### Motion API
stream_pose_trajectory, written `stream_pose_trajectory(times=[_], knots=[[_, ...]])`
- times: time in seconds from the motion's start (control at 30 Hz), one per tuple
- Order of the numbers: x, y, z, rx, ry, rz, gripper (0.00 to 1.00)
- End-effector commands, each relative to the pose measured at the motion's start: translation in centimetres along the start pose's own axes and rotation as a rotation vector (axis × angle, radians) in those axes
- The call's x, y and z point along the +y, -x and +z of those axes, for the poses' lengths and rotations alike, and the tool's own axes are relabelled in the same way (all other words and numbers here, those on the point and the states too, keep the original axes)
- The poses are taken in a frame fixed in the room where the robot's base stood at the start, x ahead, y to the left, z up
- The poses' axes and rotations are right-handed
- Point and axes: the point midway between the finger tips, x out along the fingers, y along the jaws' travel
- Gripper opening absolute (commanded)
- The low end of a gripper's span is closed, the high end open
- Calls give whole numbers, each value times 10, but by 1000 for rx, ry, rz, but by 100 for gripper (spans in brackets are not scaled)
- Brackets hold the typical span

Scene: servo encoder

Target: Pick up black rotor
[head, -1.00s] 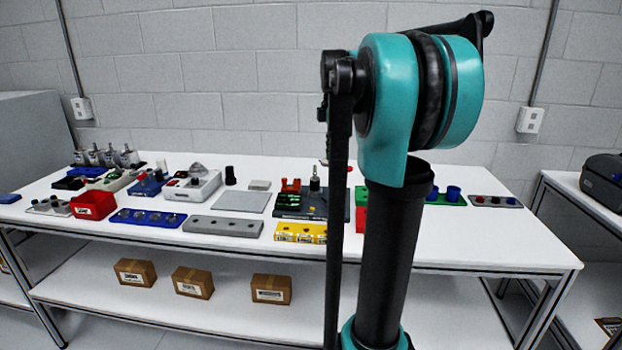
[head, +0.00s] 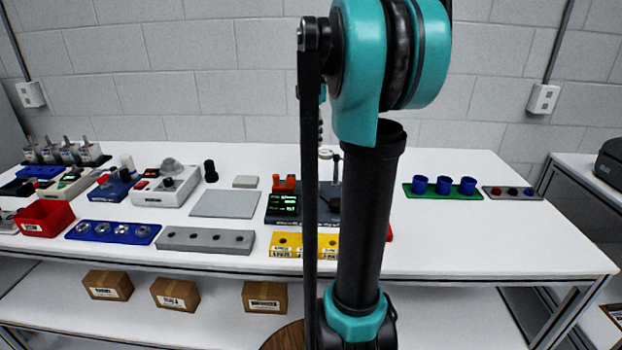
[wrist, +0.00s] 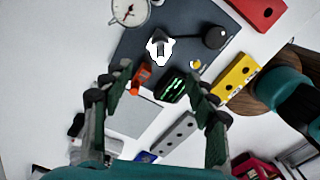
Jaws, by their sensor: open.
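A small black upright cylinder (head: 210,171) stands on the white table behind the grey plate, and may be the black rotor. A black part also shows in the wrist view (wrist: 77,125), beside the grey plate. A black round knob-like part (wrist: 215,37) is on the dark station in the wrist view. I cannot tell for sure which is the rotor. My gripper (wrist: 160,88) is open and empty, its fingers spread above the table near the dark station (wrist: 140,45). In the head view my arm hides the gripper and part of the station.
An orange-red part and a green display sit on the station. A grey plate (head: 225,204), grey holed block (head: 205,240), yellow block (head: 303,246), blue tray (head: 113,232) and red bin (head: 45,219) crowd the left. Green rack (head: 443,191) stands right; the front right table is clear.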

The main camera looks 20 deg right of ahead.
Motion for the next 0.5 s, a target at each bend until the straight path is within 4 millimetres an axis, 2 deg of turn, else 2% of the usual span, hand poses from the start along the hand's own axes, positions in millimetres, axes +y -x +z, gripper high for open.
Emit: stream_pose_trajectory(times=[0.3,0.5], knots=[[0,-62,0,0,0,0,58],[0,-83,0,0,0,0,58]])
